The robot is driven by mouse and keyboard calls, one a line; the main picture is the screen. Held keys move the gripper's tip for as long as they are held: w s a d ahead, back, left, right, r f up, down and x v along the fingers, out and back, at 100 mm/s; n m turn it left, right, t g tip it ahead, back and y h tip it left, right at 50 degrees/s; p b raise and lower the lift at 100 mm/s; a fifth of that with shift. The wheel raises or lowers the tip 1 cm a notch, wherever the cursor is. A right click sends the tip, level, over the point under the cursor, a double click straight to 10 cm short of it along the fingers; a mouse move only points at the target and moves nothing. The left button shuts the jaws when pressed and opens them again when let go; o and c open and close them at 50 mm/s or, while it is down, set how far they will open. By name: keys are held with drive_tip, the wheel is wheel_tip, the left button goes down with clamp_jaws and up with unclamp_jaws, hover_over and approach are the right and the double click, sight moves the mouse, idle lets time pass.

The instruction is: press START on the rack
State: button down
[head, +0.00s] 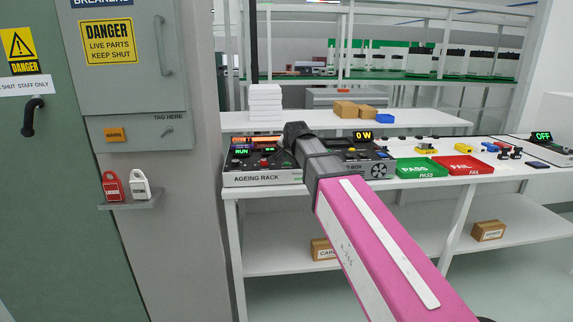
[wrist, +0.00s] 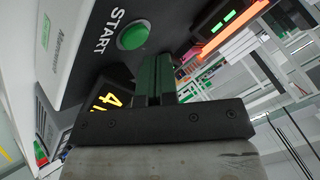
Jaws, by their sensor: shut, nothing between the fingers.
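The ageing rack (head: 262,179) is a low white-and-black console at the left end of the bench in the head view. Its small display (head: 241,152) reads RUN in green. In the head view my arm's dark end hides part of the rack and the fingertips.
Right of the rack stands another box with a 0 W display (head: 362,135). Beyond it are a green PASS tray (head: 418,175) and a red FAIL tray (head: 470,172). A grey breaker cabinet (head: 125,60) and red and white lockout tags are at left. Shelves stand behind.

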sight(288, 163)
drive_tip(key=shift+r, duration=0.1)
drive_tip(key=shift+r, duration=2.45)
